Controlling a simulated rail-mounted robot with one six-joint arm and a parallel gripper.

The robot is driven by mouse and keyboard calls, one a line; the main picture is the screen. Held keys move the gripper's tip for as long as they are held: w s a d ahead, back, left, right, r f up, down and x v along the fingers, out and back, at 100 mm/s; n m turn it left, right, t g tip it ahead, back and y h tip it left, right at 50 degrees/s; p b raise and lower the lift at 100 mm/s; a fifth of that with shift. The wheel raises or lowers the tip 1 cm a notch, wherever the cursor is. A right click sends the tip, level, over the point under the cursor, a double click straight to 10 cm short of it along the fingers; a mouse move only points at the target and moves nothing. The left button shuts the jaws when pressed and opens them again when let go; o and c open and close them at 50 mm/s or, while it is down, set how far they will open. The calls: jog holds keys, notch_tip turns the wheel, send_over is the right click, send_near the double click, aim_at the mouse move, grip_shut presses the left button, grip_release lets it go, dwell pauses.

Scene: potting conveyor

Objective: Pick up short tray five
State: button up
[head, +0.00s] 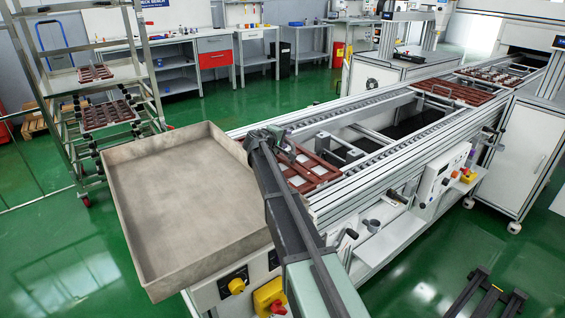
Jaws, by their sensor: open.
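Several reddish-brown trays are in view, and I cannot tell which is short tray five. The near tray (322,176) lies on the conveyor with pale squares in its pockets, partly hidden by my arm. My gripper (287,150) is over the near tray's left end, open. The gap to the tray cannot be judged. Another brown tray (455,92) lies farther along the conveyor. A far tray (490,76) beyond it carries several small pale items. On the rack at left are an upper tray (95,73) and a lower tray (106,115).
A large empty grey bin (185,190) stands left of the conveyor (395,150). The wheeled rack (150,85) is behind the bin. A control panel (440,185) and a shelf are on the conveyor's front side. Workbenches line the back wall. Green floor is open between.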

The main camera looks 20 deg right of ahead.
jog(key=shift+w+d+f, duration=0.3)
jog(key=shift+d, duration=0.15)
jog(key=shift+r, duration=0.15)
grip_shut()
